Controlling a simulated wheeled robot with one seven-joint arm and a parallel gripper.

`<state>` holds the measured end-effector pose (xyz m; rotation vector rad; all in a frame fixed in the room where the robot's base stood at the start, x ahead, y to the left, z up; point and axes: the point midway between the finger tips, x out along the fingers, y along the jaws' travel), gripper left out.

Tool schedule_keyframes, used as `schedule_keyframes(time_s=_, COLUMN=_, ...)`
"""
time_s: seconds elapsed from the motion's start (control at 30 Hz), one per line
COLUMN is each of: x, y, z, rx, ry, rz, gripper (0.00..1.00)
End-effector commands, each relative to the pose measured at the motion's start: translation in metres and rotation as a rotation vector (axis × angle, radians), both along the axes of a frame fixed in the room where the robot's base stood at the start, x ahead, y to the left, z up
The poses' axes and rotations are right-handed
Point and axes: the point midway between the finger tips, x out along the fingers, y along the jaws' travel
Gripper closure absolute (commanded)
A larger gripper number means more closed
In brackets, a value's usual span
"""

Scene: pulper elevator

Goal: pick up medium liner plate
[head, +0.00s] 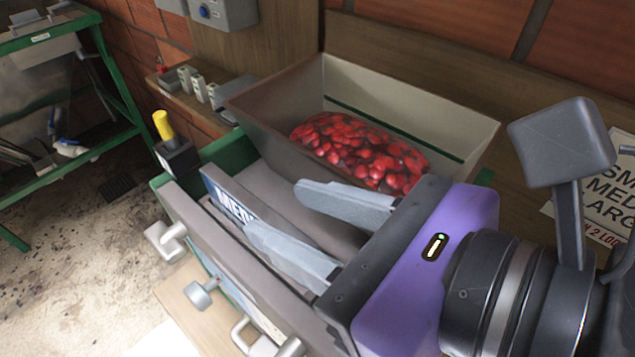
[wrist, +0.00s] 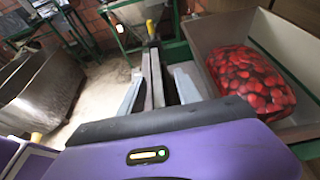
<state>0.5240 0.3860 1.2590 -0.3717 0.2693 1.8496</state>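The medium liner plate (head: 231,203) is a grey plate with a white and blue label reading "MEDI", partly covered by a finger. It stands on edge at the green machine frame, beside another grey plate. My gripper (head: 280,210) is open, its two pale grey fingers apart and reaching toward the labelled plate. In the wrist view, my gripper (wrist: 156,90) has the upright plates (wrist: 153,75) running between its fingers. I cannot tell whether a finger touches a plate.
A metal hopper (head: 285,82) of red cherries (head: 360,145) stands just behind the fingers. A yellow-topped lever (head: 163,125) stands beyond the plates. Floor at left is open.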

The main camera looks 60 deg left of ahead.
Motion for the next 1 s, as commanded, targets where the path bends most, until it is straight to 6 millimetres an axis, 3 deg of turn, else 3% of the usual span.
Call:
schedule_keyframes(time_s=0.43, x=-0.020, y=0.045, z=-0.022, rx=0.002, ry=0.003, rz=0.001, gripper=0.60)
schedule_keyframes(time_s=0.73, x=-0.022, y=0.050, z=-0.026, rx=0.003, ry=0.001, rz=-0.001, gripper=0.60)
schedule_keyframes(time_s=0.77, x=-0.022, y=0.050, z=-0.026, rx=0.003, ry=0.001, rz=-0.001, gripper=0.62)
schedule_keyframes(time_s=0.93, x=-0.021, y=0.049, z=-0.026, rx=0.003, ry=0.002, rz=0.000, gripper=0.95)
schedule_keyframes(time_s=1.0, x=-0.021, y=0.049, z=-0.026, rx=0.003, ry=0.002, rz=0.000, gripper=1.00)
